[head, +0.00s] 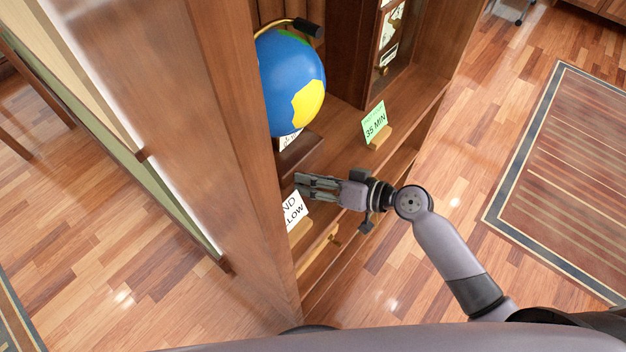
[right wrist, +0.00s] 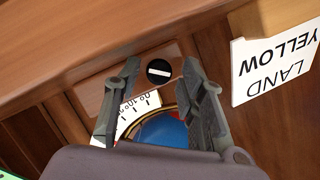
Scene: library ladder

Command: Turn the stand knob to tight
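The globe (head: 290,82) is blue with a yellow patch and stands on a dark wooden stand (head: 298,152) on the shelf. In the right wrist view the stand's wooden face (right wrist: 110,92) carries a round black knob (right wrist: 158,71) with a white bar. My right gripper (head: 302,185) is in front of the stand. Its fingers are apart and empty, and in the right wrist view the knob appears between the fingertips (right wrist: 161,66). I cannot tell whether they touch it. My left gripper is out of view.
A white "LAND YELLOW" card (right wrist: 277,65) stands on a wooden holder close to the right gripper. A green "35 MIN" card (head: 375,123) stands further right on the shelf (head: 345,150). The tall bookcase side panel (head: 225,130) bounds the left.

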